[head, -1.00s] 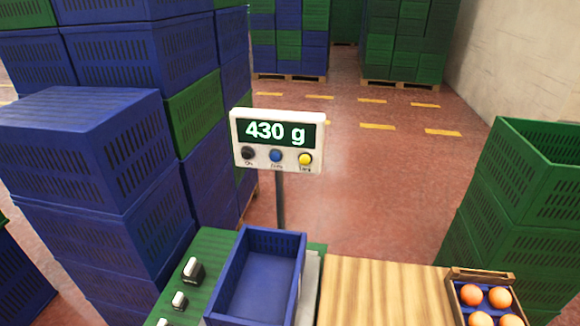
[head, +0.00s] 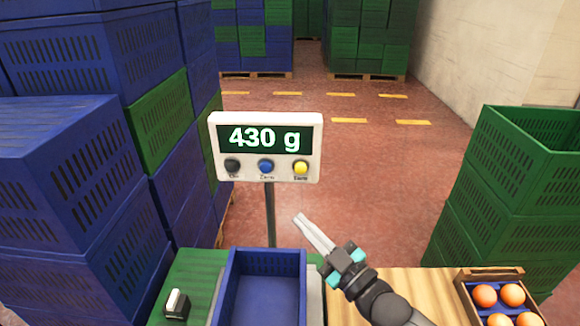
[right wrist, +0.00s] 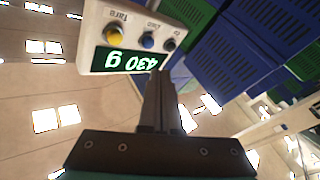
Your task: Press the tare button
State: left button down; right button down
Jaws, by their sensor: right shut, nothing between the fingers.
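The scale display (head: 265,147) stands on a post and reads 430 g. Below the readout are a black button, a blue button and the yellow tare button (head: 300,167) at the right. My right gripper (head: 302,217) is shut and empty, below the yellow button and apart from it in the head view. In the right wrist view the display (right wrist: 125,60) shows upside down beyond the shut fingers (right wrist: 158,75), with the yellow tare button (right wrist: 113,34) to the left of the fingertips. My left gripper is in neither view.
An empty blue crate (head: 265,290) sits on the scale below the display. Blue crates (head: 60,180) are stacked at left, green crates (head: 530,170) at right. Open floor lies behind.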

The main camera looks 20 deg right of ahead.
aim_at(301, 168)
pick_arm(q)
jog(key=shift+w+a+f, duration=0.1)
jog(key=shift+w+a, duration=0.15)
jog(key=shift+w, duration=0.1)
pick_arm(e)
jog(key=r, duration=0.2)
jog(key=r+t, duration=0.1)
jog(key=shift+w+n+y, duration=0.3)
jog(key=shift+n, duration=0.1)
